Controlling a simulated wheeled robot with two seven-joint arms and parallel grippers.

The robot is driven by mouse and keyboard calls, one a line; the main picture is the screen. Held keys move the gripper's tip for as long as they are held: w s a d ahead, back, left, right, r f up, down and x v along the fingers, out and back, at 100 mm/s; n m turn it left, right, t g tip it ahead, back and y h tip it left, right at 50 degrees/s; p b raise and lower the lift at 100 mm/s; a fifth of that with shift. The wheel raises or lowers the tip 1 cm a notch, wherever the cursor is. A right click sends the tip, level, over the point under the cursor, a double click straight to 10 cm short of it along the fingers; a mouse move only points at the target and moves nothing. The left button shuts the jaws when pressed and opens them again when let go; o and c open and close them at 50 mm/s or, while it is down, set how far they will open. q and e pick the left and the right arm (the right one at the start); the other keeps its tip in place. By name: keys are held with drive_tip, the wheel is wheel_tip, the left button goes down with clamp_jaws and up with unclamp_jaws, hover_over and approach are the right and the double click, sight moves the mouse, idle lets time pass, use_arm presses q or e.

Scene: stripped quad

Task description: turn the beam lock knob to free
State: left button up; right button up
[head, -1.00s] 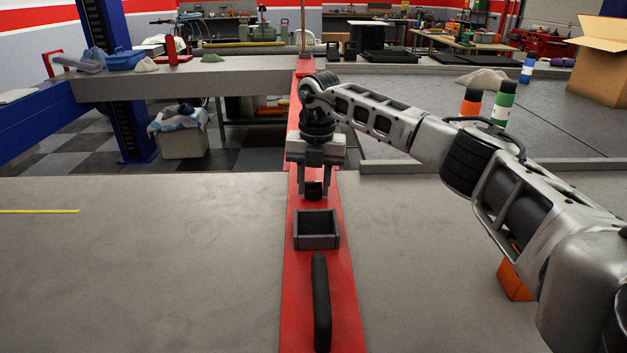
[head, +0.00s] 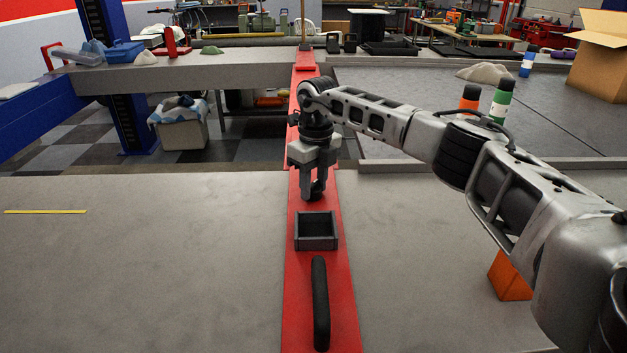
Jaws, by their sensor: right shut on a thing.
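The red beam (head: 299,320) runs away from me down the middle of the head view. A small dark knob (head: 317,194) stands on it, just beyond an open dark box. My right gripper (head: 315,188) points down over the beam and is shut on the knob. Its fingers and body hide most of the knob, so I cannot read which way the knob points or any marking for free. My left gripper is not in view.
The dark open box (head: 316,245) and a black bar handle (head: 320,305) sit on the beam nearer me. Grey surfaces (head: 150,270) flank the beam. An orange block (head: 510,277) stands right, beside my arm. Orange (head: 469,98) and green (head: 502,100) bottles stand further back.

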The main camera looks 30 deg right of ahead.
sight(315, 180)
drive_tip(key=n, duration=0.6)
drive_tip(key=shift+w+d+r+n, duration=0.1)
drive_tip(key=shift+n, duration=0.2)
idle(0.5)
drive_tip(key=o, duration=0.9)
drive_tip(key=shift+o, duration=0.2)
wheel_tip(315, 180, up, 16)
drive_tip(key=shift+w+d+b, duration=0.25)
drive_tip(key=shift+b, duration=0.1)
